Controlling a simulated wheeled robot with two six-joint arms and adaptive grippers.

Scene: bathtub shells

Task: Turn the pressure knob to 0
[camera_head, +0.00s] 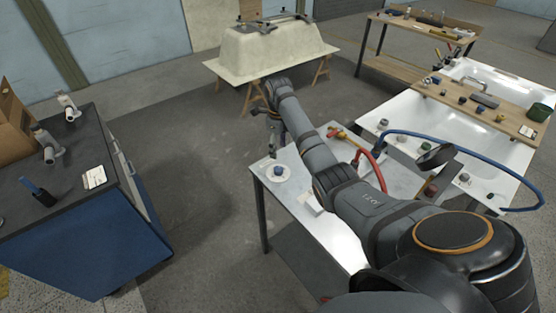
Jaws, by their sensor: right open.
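A small blue knob (277,171) on a round white base sits near the left end of the metal-topped table (308,222). I cannot read any marking on it, and I cannot tell for sure that it is the pressure knob. My right arm reaches across the table from the lower right. My right gripper (273,138) hangs at its far end, pointing down, above and just beyond the blue knob in the picture. It is open, looks empty and appears apart from the knob. Its fingertips are small and dark here. My left gripper is not in view.
A red hose (375,168) and a blue hose (470,150) run at the table's right side, partly behind my arm. White tub shells (405,110) stand at right. A pale shell on trestles (270,52) stands behind. A blue cabinet (85,245) is at left, with clear floor between.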

